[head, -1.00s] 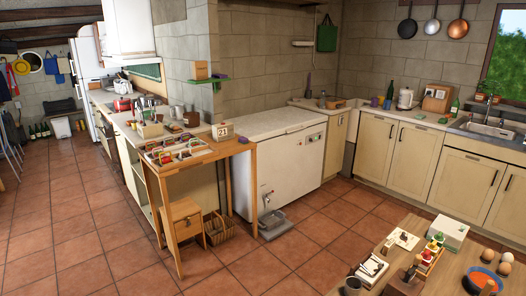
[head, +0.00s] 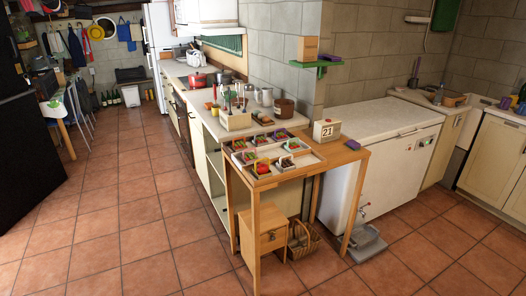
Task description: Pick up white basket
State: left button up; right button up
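At the far end of the room, a small white container (head: 131,95) stands on the floor against the back wall, with something black at its top. It may be the white basket, but it is too small to tell. A brown wicker basket (head: 303,241) with a handle sits on the floor under the wooden side table, beside a small wooden cabinet (head: 262,236). Neither of my grippers is in view.
The wooden side table (head: 352,153) bears a tray of small items and a calendar block. Counters and a white chest freezer (head: 385,125) line the right. A tall black cabinet (head: 30,140) and a cluttered table stand left. The tiled floor (head: 130,200) between is clear.

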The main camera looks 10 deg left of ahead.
aim_at(286, 165)
jog(key=i+l+u, duration=0.15)
jog(key=i, duration=0.4)
jog(key=i+l+u, duration=0.15)
jog(key=i, duration=0.35)
jog(key=i+l+u, duration=0.15)
jog(key=i+l, duration=0.15)
jog(key=i, duration=0.2)
